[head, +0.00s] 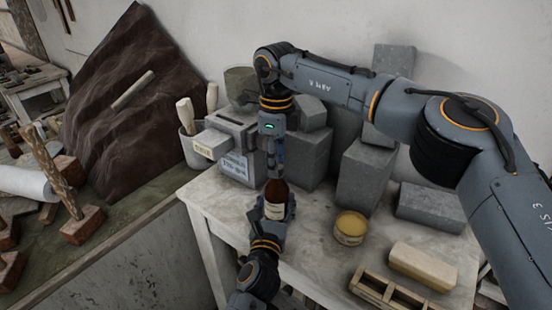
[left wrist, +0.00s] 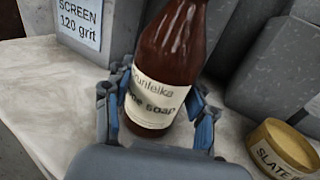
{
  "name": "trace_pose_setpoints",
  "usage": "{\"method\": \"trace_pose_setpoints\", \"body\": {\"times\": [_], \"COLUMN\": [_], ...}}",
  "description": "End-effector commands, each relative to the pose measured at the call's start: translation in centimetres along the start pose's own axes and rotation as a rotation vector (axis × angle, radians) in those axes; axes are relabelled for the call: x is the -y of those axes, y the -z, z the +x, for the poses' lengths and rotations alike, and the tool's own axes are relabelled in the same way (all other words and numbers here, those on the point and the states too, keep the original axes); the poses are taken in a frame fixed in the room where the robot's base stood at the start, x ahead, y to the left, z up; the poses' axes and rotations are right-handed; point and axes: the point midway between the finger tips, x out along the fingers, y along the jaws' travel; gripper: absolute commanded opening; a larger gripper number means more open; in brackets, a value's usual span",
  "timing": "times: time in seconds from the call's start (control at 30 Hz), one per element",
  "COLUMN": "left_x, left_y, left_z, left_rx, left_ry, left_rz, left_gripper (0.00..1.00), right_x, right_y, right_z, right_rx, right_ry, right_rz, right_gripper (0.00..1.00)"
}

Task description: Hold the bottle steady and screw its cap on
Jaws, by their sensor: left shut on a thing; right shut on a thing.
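My right gripper (head: 273,165) points straight down over the bottle's top and is shut there. The cap is hidden between its fingers, so I cannot see how it sits on the neck.
A grey box labelled "SCREEN 120 grit" (head: 226,143) stands close behind left. A round yellow tin (head: 350,226) is to the right. A wooden crate (head: 388,294) and a tan block (head: 423,264) lie at front right. Several grey blocks (head: 367,176) crowd the back.

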Motion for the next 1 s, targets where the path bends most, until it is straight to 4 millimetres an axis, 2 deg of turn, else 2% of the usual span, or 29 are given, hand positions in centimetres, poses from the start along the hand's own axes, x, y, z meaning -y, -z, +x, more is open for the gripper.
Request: {"method": "trace_pose_setpoints", "body": {"times": [0.17, 1.0], "left_x": [-0.02, -0.01], "left_y": [0.06, 0.07], "left_z": [-0.01, -0.01], "left_rx": [-0.001, -0.001], "left_ry": [0.000, 0.000], "left_rz": [0.001, 0.001], "left_gripper": [0.00, 0.00], "right_x": [0.03, 0.25], "right_y": [-0.01, 0.24], "right_z": [-0.04, 0.02], "right_rx": [0.000, 0.003], "right_ry": [0.000, 0.003], "right_rz": [0.211, 2.098], "right_gripper": [0.19, 0.19]}}
